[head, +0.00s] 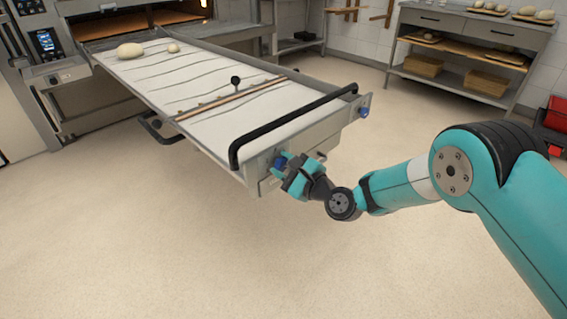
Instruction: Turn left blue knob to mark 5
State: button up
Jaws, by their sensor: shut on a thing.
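The left blue knob (280,162) is on the near end face of the loader, below the left end of the black push bar. My gripper (287,167) reaches it from the right and is shut on it. The fingers cover much of the knob. The marks around it and where it points are too small and hidden to read. A second blue knob (364,112) sits at the right end of the same face, apart from my gripper.
The loader's white belt (165,75) carries dough pieces (130,50) at its far end, by the open oven. A black push bar (290,125) runs just above the knobs. A rack with trays (470,50) stands at the back right. The floor in front is clear.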

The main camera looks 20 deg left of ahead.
dwell(0.5)
jog(key=o, duration=0.9)
jog(key=b+v, duration=1.3)
jog(key=v, duration=0.4)
jog(key=shift+s+d, duration=0.1)
jog(key=shift+d, duration=0.1)
